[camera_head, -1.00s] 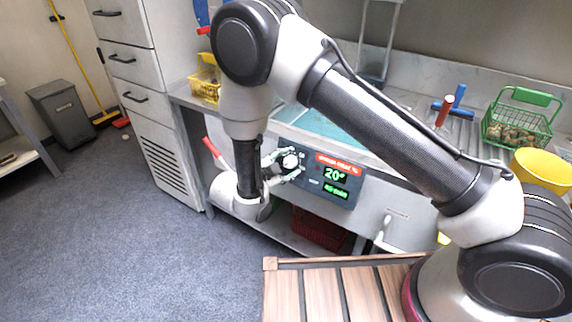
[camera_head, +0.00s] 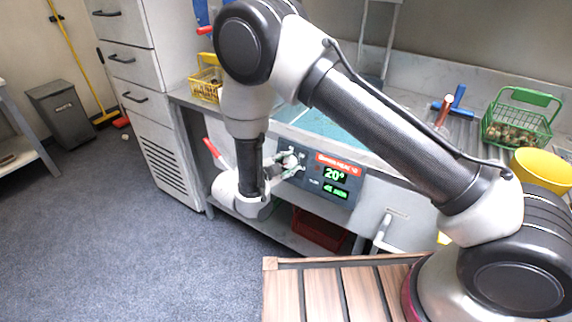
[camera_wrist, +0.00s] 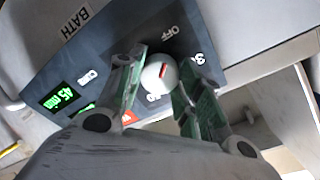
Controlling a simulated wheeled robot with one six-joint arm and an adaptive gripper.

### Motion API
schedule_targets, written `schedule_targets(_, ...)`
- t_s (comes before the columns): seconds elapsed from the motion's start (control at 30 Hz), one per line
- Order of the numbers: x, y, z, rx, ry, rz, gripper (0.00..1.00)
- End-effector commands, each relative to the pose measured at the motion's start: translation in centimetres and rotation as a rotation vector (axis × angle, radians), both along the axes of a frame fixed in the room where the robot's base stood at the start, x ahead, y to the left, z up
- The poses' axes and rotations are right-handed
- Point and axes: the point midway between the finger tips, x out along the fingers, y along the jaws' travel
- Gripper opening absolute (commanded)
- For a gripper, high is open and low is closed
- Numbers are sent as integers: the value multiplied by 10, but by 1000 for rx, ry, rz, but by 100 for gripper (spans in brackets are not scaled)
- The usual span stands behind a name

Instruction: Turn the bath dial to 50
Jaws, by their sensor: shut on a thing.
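The bath dial (camera_wrist: 157,78) is a white round knob with a red mark, on a dark panel (camera_head: 312,183) on the front of the bath. Off, "3…" and what looks like 50 are printed around it. In the wrist view the red mark slants; which label it points at is hard to tell. My gripper (camera_wrist: 160,68) is shut on the dial, one greenish finger on each side. In the head view my gripper (camera_head: 288,165) is at the panel's left end, partly covering the dial. The green display (camera_head: 335,175) reads 20°, with a smaller line, 45 min in the wrist view.
A green wire basket of chestnuts (camera_head: 518,123) and a yellow bucket (camera_head: 541,170) stand on the counter at right. A yellow basket (camera_head: 207,84) is at the counter's left end. A red crate (camera_head: 318,229) sits on the shelf below. The floor at left is mostly clear.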

Motion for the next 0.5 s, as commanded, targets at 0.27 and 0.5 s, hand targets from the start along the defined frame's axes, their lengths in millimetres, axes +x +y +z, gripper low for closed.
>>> schedule_targets(0.27,0,0,0,153,-104,-60,12)
schedule_targets(0.5,0,0,1,333,-225,-129,12)
